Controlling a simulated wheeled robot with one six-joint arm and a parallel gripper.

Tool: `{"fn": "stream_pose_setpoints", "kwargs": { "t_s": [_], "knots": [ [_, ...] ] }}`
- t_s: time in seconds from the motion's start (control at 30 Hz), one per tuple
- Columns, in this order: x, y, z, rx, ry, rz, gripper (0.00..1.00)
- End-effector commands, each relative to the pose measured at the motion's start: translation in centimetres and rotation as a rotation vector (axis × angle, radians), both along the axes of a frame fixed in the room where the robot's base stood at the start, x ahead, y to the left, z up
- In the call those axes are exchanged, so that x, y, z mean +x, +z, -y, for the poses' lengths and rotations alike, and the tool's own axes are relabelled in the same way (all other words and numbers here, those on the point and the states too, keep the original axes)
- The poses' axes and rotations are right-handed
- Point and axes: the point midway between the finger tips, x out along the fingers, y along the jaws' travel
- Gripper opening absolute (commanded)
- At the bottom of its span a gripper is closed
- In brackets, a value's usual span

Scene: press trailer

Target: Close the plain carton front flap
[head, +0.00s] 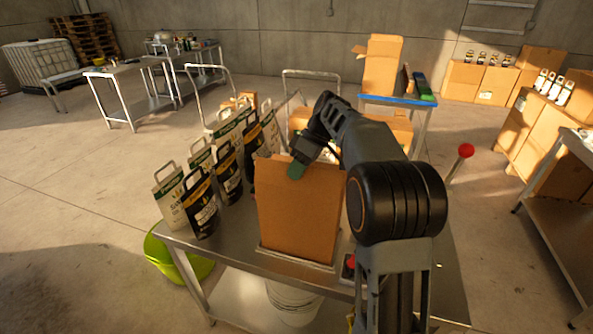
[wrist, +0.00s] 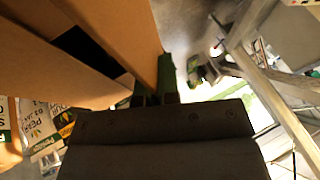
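The plain carton (head: 300,215) is a tall brown box standing upright on the steel table, with a plain side toward the head camera. My gripper (head: 297,169) is at its top edge, its green fingertips overlapping the upper part of that side. In the wrist view, a brown carton panel (wrist: 125,40) runs down to my gripper (wrist: 154,88), with a dark gap between it and another panel (wrist: 45,60). One green finger lies along the panel's right edge; the other is mostly hidden. I cannot tell whether the fingers pinch the panel or only touch it.
Several black and white bags (head: 200,200) stand left of the carton on the steel table (head: 215,245). A green tub (head: 180,262) and a white bucket (head: 293,300) are low down. Behind, an open carton (head: 383,65) stands on a blue-topped stand (head: 398,101).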

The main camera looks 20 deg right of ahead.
Motion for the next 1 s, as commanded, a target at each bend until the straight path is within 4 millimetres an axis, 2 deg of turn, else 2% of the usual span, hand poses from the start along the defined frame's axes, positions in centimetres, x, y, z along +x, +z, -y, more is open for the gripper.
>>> {"fn": "stream_pose_setpoints", "kwargs": {
  "t_s": [0.43,1.0],
  "knots": [
    [0.2,0.2,0.2,0.024,-0.001,-0.039,0.00],
    [1.5,-1.2,1.0,0.225,0.000,-0.340,0.00]
  ]
}}
